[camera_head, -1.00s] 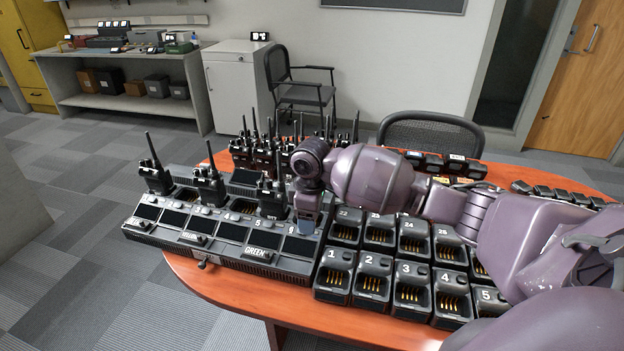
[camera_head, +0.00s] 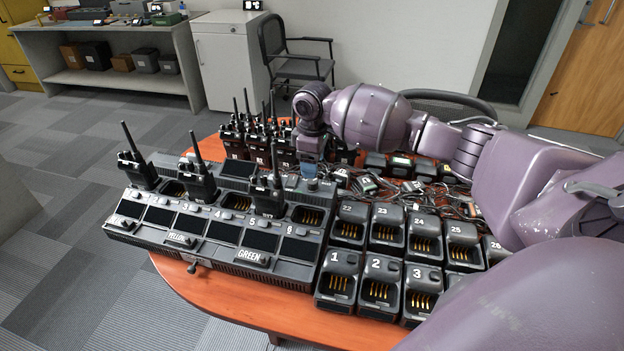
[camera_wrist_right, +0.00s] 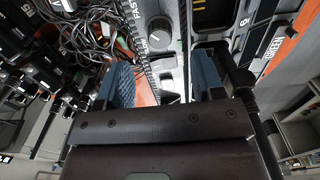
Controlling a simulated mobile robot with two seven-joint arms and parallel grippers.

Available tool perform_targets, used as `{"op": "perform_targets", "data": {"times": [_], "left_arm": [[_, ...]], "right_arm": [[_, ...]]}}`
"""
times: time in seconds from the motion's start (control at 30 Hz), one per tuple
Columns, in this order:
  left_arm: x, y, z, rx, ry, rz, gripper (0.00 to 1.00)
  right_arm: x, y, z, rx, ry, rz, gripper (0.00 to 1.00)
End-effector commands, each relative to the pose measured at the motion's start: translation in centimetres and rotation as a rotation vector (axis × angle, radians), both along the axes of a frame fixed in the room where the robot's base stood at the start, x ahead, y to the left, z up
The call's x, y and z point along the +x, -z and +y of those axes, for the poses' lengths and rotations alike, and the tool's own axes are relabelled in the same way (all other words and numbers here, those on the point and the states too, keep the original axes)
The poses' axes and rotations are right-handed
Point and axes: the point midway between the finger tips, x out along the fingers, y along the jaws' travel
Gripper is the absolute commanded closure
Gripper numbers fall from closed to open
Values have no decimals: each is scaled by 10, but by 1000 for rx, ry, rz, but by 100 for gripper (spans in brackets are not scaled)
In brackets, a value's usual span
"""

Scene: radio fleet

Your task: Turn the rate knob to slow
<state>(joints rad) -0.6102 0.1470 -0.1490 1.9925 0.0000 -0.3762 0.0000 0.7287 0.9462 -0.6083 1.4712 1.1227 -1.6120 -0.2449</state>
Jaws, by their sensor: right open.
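The rate knob is a dark round knob (camera_wrist_right: 160,32) on a grey panel in the right wrist view, with the word FAST printed to its left. In the head view a small dark knob (camera_head: 313,184) shows just below my right gripper (camera_head: 309,170), at the far right corner of the black multi-bay charger (camera_head: 215,250). My left gripper is not in view.
Several upright radios (camera_head: 197,180) with tall antennas stand in the charger and behind it. Numbered single chargers (camera_head: 380,282) fill the table to the right. Tangled cables (camera_head: 425,198) lie behind them. The front table edge (camera_head: 215,293) is bare.

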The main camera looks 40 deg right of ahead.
Motion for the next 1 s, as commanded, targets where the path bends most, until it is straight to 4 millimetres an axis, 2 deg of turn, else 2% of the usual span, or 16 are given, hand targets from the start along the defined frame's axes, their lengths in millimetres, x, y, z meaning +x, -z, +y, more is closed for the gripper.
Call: {"op": "perform_targets", "data": {"times": [0.03, 0.1, 0.3, 0.5, 0.77, 0.8, 1.0], "left_arm": [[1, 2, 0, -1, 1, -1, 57], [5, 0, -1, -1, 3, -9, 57], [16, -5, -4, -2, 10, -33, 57], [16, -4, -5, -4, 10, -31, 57], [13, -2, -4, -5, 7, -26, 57], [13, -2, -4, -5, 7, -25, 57], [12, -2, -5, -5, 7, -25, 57]], "right_arm": [[-1, 12, 0, 0, 0, 5, 38], [-1, 24, 0, 0, 0, 4, 38], [0, 48, 0, 0, -1, 3, 38], [0, 58, 0, 1, -1, 1, 38], [0, 59, 0, 0, -1, 0, 38], [0, 59, 0, 0, -1, 0, 40], [0, 58, 0, 0, -1, 0, 70]]}}
